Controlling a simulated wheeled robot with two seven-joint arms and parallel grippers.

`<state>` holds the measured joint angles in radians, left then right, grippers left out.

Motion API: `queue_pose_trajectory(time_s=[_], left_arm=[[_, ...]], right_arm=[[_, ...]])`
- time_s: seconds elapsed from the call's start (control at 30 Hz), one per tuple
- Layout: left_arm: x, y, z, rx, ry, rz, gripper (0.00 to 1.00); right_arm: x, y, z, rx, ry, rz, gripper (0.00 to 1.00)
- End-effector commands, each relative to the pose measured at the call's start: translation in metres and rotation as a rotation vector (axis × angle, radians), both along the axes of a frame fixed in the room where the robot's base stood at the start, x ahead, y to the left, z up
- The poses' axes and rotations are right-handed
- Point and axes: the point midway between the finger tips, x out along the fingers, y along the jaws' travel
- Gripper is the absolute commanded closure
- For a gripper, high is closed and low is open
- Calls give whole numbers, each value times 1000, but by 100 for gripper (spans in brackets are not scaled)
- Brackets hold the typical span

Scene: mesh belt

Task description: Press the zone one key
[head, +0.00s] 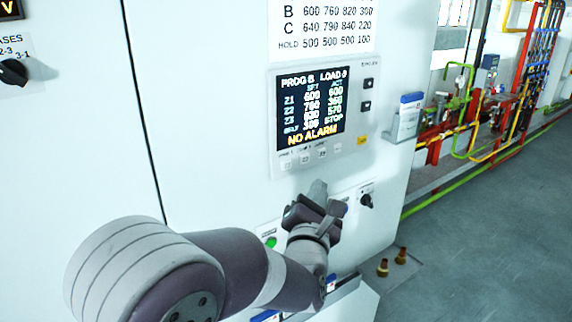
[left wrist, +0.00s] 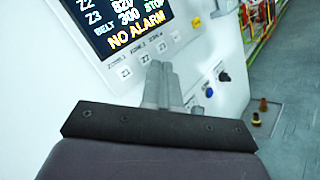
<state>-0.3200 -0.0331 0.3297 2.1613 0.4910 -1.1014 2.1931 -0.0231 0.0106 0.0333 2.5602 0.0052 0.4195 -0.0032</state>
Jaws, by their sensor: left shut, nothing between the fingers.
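The control panel (head: 270,140) on the pale cabinet has a row of small square keys under its display. The leftmost key (head: 286,166) appears to be the zone one key, though its label is tiny; it also shows in the left wrist view (left wrist: 124,72). My left gripper (head: 318,189) is shut and empty, below and right of that key. In the left wrist view, its closed fingertips (left wrist: 159,72) point up toward the panel's lower edge, right of the leftmost key. Whether they touch the panel cannot be told. My right gripper is not in view.
The display (head: 310,108) reads NO ALARM. Below the panel are a green button (head: 271,242) and a black knob (head: 366,200). A holder with papers (head: 408,118) juts from the cabinet's right side.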

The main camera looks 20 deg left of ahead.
Motion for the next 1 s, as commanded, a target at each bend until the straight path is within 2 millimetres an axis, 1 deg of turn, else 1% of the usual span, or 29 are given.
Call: queue_pose_trajectory(time_s=[0.03,0.33,0.37,0.4,0.5,0.7,1.0], left_arm=[[4,6,2,1,1,4,100],[31,40,2,1,3,3,100],[33,44,0,1,3,3,100],[36,47,-4,0,2,1,100],[42,54,-3,-1,1,1,100],[48,62,-1,1,2,-1,100],[48,62,0,1,2,-1,100]], right_arm=[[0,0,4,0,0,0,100],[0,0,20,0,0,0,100],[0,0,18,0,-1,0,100],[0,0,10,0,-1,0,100],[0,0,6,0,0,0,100],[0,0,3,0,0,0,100],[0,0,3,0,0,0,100]])
